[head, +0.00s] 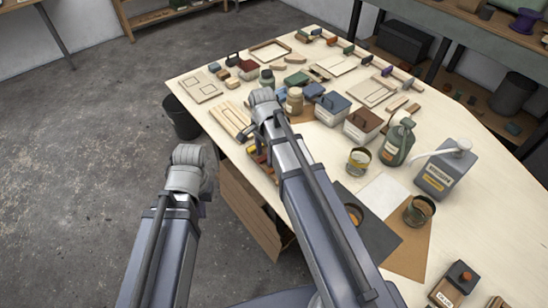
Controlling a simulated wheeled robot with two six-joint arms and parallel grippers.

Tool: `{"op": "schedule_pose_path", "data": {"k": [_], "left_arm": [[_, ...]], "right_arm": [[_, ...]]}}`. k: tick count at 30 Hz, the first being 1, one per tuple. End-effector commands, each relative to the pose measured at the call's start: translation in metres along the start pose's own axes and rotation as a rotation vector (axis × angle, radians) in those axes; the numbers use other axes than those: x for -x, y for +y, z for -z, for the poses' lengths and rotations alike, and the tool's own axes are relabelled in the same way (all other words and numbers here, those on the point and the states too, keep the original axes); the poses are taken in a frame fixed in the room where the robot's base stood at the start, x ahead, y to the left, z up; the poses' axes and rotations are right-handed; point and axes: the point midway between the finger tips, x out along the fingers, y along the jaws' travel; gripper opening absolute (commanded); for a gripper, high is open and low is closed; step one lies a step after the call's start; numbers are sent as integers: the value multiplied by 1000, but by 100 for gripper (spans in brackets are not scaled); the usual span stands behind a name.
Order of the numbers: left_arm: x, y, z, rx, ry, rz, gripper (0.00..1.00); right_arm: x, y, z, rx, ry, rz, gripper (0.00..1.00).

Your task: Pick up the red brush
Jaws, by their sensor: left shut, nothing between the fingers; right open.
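I cannot make out a red brush for certain. Small dark, yellow and reddish pieces (257,157) lie at the near left table edge, partly covered by my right arm. They are too small to name. My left arm rises on the left over the floor and ends in view at a grey rounded joint. My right arm reaches over the near table edge to a similar joint beside a tan jar (294,101). I see no fingers of either gripper; the arms hide what is beyond these joints.
The plywood table (470,215) holds a blue-lidded box (332,108), a brown-lidded box (363,125), a green jug (397,145), a grey spouted canister (445,172) and open cans (419,210). A black bin (181,122) stands by its left edge. The floor at left is clear.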

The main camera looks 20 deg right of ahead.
Motion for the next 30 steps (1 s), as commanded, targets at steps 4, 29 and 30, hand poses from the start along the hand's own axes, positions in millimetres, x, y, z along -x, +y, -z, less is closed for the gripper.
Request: {"op": "schedule_pose_path", "data": {"k": [4,29,30], "left_arm": [[0,0,0,0,0,0,0],[0,0,0,0,0,0,0],[0,0,0,0,0,0,0]], "right_arm": [[0,0,0,0,0,0,62],[0,0,0,0,0,0,0],[0,0,0,0,0,0,0]]}}
